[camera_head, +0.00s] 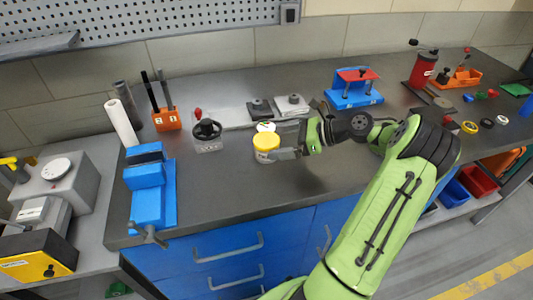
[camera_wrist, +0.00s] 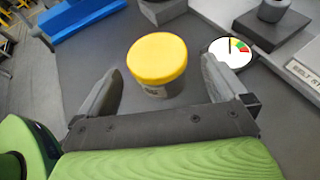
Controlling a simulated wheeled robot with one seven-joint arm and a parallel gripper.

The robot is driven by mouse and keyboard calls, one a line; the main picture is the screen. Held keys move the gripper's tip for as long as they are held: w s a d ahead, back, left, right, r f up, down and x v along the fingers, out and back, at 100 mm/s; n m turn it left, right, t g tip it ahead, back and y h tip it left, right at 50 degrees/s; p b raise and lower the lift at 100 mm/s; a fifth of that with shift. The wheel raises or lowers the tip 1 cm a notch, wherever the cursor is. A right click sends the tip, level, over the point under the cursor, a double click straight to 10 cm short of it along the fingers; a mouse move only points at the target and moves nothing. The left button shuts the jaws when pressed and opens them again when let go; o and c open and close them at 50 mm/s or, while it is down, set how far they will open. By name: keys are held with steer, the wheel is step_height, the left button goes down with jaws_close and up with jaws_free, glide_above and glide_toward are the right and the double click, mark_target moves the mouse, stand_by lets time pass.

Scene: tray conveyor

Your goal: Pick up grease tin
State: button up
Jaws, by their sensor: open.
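The tin (camera_head: 266,143) has a yellow lid and a grey body, and stands upright on the dark workbench top. It also shows in the wrist view (camera_wrist: 157,67), slightly beyond the fingertips and between their lines. My gripper (camera_head: 279,148) is open and empty, with its fingers pointing toward the tin. In the wrist view my gripper (camera_wrist: 160,88) has one finger on each side, left and right of the tin, with gaps visible. In the head view a finger overlaps the tin's right side. I cannot tell whether anything touches.
A white disc with coloured marks (camera_wrist: 232,50) lies close by the right finger. A blue vise (camera_head: 150,190) stands at the bench's left. A black handwheel (camera_head: 207,130) and grey blocks (camera_head: 292,104) stand behind the tin. The bench in front is clear.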

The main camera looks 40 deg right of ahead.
mark_target(266, 144)
steer(key=b+x, duration=0.1)
steer(key=x, duration=0.1)
steer(key=b+x, duration=0.1)
steer(key=x, duration=0.1)
steer(key=shift+w+a+f+b, duration=0.1)
steer(key=shift+a+f+b, duration=0.1)
steer(key=shift+f+b, duration=0.2)
steer(key=shift+w+a, duration=0.1)
steer(key=shift+w, duration=0.05)
steer(key=shift+r, duration=0.15)
steer(key=c, duration=1.2)
